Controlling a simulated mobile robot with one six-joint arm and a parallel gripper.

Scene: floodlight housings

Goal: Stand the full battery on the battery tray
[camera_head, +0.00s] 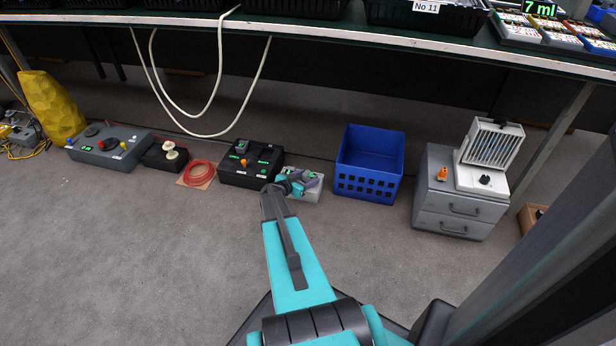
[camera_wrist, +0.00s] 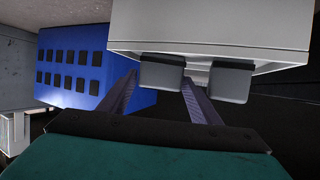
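My gripper (camera_wrist: 160,82) is low over a pale grey box (camera_head: 312,196) on the floor. In the wrist view, which looks upside down, the same box (camera_wrist: 210,30) carries two dark blocks. One dark block (camera_wrist: 160,76) lies between my two purple fingertips. The other dark block (camera_wrist: 230,82) is just outside one finger. The blocks could be batteries; no charge mark shows on them. The fingers stand apart on both sides of the first block, but I cannot tell whether they touch it. The head view does not show the blocks clearly. I cannot identify the battery tray for certain.
A blue crate (camera_head: 368,167) stands right of the box, and a black unit (camera_head: 249,167) with green displays stands close left. Further right, a grey drawer cabinet (camera_head: 455,196) carries a white floodlight (camera_head: 490,150) and an orange item (camera_head: 442,174). The floor in front is open; a bench overhangs behind.

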